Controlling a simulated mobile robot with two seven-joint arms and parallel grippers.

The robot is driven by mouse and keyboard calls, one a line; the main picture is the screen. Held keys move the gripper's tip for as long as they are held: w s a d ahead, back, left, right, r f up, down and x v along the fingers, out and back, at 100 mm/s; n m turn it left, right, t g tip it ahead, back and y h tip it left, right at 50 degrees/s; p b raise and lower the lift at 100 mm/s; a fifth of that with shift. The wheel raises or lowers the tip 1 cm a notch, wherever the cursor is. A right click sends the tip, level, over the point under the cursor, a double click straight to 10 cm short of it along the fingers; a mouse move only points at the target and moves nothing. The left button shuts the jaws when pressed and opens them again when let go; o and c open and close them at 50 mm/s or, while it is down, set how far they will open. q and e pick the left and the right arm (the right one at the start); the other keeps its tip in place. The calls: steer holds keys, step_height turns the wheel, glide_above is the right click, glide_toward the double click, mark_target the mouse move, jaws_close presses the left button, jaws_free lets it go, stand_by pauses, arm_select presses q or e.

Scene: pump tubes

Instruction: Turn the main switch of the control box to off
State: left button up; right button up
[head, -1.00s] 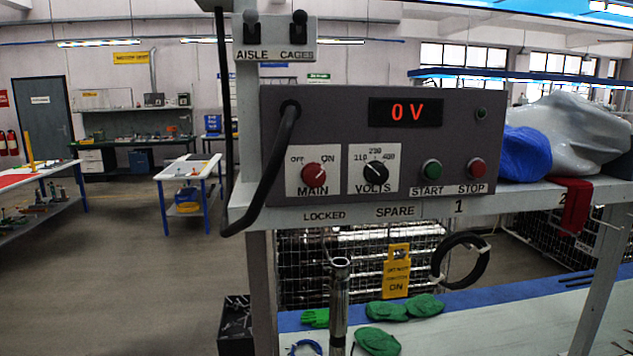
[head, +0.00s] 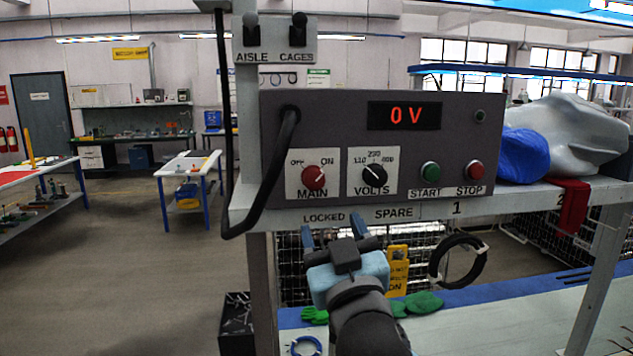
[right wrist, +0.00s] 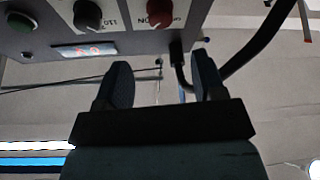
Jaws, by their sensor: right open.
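The grey control box (head: 335,110) sits on a shelf in the head view. Its red MAIN switch knob (head: 313,178) is on the left of the front panel, and its white mark seems to point up and right, towards ON. My right gripper (head: 332,227) is open and empty, below the shelf edge and the MAIN knob, fingers pointing up. In the right wrist view, which is upside down, the red knob (right wrist: 158,12) shows beyond the gap between the two open fingers (right wrist: 163,78), apart from them. My left gripper is not in view.
A black VOLTS knob (head: 374,174), green START button (head: 430,171) and red STOP button (head: 474,170) are right of MAIN. A thick black cable (head: 272,180) loops down at the left. A yellow tag (head: 398,262) and black cable coil (head: 458,262) hang below the shelf.

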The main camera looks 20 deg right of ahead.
mark_target(315, 184)
steer(key=p+x, duration=0.3)
steer(key=x, duration=0.7)
steer(key=shift+s, duration=0.1)
steer(key=shift+w+r, duration=0.1)
steer(key=shift+w, duration=0.4)
steer(key=shift+c, duration=1.3)
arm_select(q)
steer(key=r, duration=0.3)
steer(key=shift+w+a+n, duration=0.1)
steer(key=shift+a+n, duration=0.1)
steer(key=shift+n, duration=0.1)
arm_select(e)
steer(key=c, duration=0.7)
